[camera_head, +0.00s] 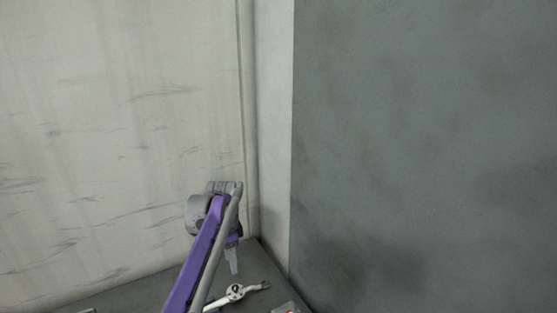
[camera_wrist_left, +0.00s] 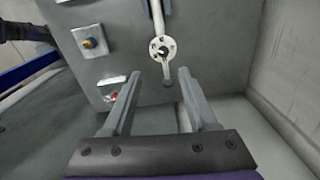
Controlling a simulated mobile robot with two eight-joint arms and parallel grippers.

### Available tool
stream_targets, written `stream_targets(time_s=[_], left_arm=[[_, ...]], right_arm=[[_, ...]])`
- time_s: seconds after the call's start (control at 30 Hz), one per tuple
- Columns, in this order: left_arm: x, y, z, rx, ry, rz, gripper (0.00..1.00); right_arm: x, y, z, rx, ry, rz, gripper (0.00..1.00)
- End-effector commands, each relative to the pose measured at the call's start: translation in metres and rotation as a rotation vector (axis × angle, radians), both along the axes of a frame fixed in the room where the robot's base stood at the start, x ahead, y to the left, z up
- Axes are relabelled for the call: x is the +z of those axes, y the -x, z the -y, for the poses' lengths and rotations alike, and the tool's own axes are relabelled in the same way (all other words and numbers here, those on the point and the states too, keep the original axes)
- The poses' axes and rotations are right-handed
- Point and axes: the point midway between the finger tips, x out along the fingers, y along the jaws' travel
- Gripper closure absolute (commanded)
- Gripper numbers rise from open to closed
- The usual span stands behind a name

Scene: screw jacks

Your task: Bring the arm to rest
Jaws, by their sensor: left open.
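My left arm comes up from the bottom in the head view, purple and grey. Its left gripper (camera_head: 233,262) points down above a dark grey surface near the wall corner. In the left wrist view the two fingers of the left gripper (camera_wrist_left: 158,73) stand apart with nothing held between them. A white crank-like part with a round hub (camera_head: 235,292) lies beyond the gripper; its hub (camera_wrist_left: 161,48) shows past the fingertips in the wrist view. Contact between them cannot be seen. My right gripper is in neither view.
A pale scuffed wall (camera_head: 110,140) and a grey panel (camera_head: 420,150) rise behind the dark surface (camera_head: 140,293).

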Motion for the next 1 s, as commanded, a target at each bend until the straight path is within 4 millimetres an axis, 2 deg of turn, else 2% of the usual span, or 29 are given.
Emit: stream_targets(time_s=[0.2,0.33,0.47,0.67,0.8,0.9,1.0], left_arm=[[0.027,0.061,-0.001,0.215,0.015,0.092,0.42],[0.033,0.107,-0.002,0.359,0.036,0.153,0.42],[0.028,0.157,-0.002,0.503,0.066,0.213,0.42],[0.003,0.238,-0.003,0.72,0.129,0.298,0.42],[-0.026,0.29,-0.003,0.86,0.182,0.35,0.42],[-0.046,0.318,-0.004,0.939,0.216,0.377,0.42],[-0.06,0.335,-0.004,0.992,0.241,0.395,0.42]], right_arm=[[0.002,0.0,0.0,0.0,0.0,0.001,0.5],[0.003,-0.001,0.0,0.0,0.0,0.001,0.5],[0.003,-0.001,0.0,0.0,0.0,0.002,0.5],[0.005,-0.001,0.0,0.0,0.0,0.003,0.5],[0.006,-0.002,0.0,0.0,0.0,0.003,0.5],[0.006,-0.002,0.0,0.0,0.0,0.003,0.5],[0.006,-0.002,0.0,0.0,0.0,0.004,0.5]])
